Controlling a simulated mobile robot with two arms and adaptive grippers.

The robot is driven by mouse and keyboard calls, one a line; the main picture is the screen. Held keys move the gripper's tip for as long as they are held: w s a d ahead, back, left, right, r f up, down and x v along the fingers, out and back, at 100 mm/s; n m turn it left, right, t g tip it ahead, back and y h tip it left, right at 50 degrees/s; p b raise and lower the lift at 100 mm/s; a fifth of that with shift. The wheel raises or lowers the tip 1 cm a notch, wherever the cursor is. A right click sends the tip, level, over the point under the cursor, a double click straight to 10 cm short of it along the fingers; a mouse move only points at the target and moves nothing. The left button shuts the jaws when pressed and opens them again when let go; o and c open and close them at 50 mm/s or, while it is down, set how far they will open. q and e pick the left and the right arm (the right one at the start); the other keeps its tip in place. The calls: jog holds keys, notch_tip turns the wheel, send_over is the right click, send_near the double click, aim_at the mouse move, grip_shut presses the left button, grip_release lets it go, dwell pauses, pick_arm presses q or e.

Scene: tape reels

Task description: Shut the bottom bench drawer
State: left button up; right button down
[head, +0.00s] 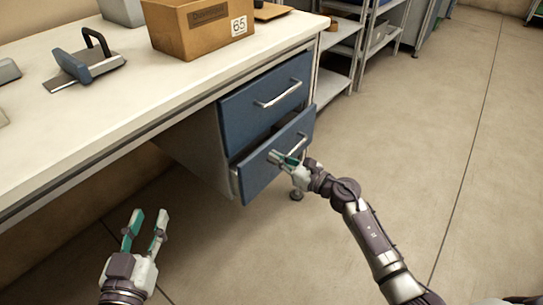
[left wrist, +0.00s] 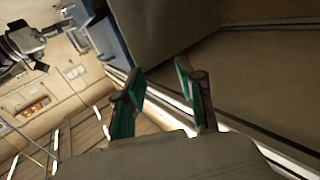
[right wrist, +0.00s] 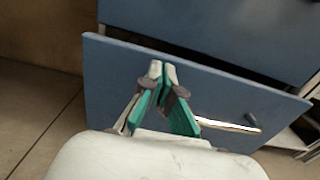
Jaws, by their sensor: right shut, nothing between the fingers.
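The bottom bench drawer (head: 258,177) has a blue front and stands part way out below the top drawer (head: 265,102). Its silver handle (head: 296,143) shows beside my right gripper (head: 283,160). My right gripper is shut and empty, with its fingertips at the drawer front; I cannot tell if they touch it. In the right wrist view the fingertips (right wrist: 162,68) lie over the blue front (right wrist: 225,95), left of the handle (right wrist: 235,125). My left gripper (head: 148,216) is open and empty, low in front of the bench, away from the drawer.
The bench top (head: 100,110) holds a cardboard box (head: 203,30) marked 65 and a grey tool with a black handle (head: 85,62). Metal shelves (head: 345,50) stand behind the drawers at the right. The floor (head: 430,130) on the right is clear.

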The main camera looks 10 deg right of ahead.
aim_at(265, 149)
pick_arm(q)
jog(key=shift+d+r+t+h, duration=0.1)
jog(key=shift+r+t+h, duration=0.25)
jog(key=shift+r, duration=0.35)
pick_arm(e)
jog(key=shift+x, duration=1.05)
